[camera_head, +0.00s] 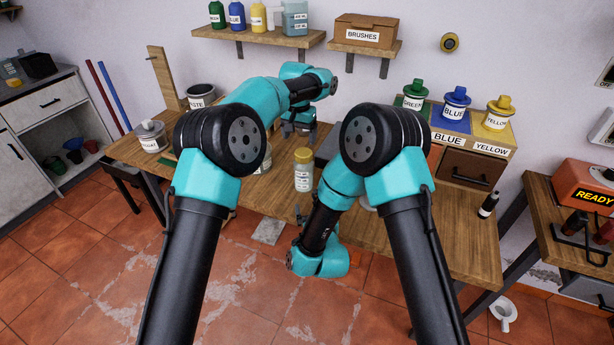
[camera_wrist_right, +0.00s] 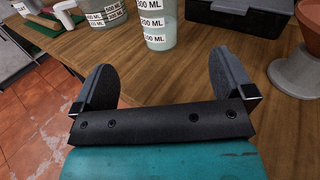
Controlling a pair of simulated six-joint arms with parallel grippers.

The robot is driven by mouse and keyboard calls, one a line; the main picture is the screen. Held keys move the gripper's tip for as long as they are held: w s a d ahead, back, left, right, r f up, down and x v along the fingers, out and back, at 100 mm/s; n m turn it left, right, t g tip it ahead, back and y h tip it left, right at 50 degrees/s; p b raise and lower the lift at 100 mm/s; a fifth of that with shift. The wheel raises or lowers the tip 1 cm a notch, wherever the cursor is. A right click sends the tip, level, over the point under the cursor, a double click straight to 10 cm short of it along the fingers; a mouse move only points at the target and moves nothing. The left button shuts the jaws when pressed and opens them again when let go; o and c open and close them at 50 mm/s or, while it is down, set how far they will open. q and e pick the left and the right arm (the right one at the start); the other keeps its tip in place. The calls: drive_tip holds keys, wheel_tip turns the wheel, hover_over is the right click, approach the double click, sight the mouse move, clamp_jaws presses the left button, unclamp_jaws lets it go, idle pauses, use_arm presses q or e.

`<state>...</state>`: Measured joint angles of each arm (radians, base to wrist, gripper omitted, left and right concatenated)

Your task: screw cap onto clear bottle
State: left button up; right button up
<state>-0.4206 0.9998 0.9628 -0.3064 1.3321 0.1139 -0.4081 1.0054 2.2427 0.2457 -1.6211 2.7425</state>
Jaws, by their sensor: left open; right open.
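A clear bottle (camera_head: 303,180) with a white label stands upright near the front edge of the wooden table. My left gripper (camera_head: 300,130) is open, pointing down over the table behind the bottle. My right gripper (camera_wrist_right: 163,62) is open and empty in the right wrist view. A translucent container (camera_wrist_right: 158,28) marked in ML stands beyond its fingers, apart from them.
The wooden table (camera_head: 450,238) has bare room at front right, with a small dark bottle (camera_head: 489,205) there. A white tin (camera_head: 150,136) stands at left. Green, blue and yellow paint containers stand at back right. In the right wrist view, a terracotta pot (camera_wrist_right: 295,70) is at right.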

sight(306, 179)
use_arm(q)
drive_tip(key=shift+d+r, duration=0.35)
drive_tip(key=shift+d, duration=0.3)
use_arm(e)
drive_tip(key=shift+s+a+f+m, duration=0.2)
drive_tip(key=shift+s+m, duration=0.2)
drive_tip(key=shift+m, duration=0.1)
drive_tip(key=shift+w, duration=0.1)
drive_tip(key=w+a, duration=0.1)
drive_tip(key=w, duration=0.4)
drive_tip(key=w+a, duration=0.1)
drive_tip(key=w, duration=1.1)
drive_tip(key=shift+a, duration=0.4)
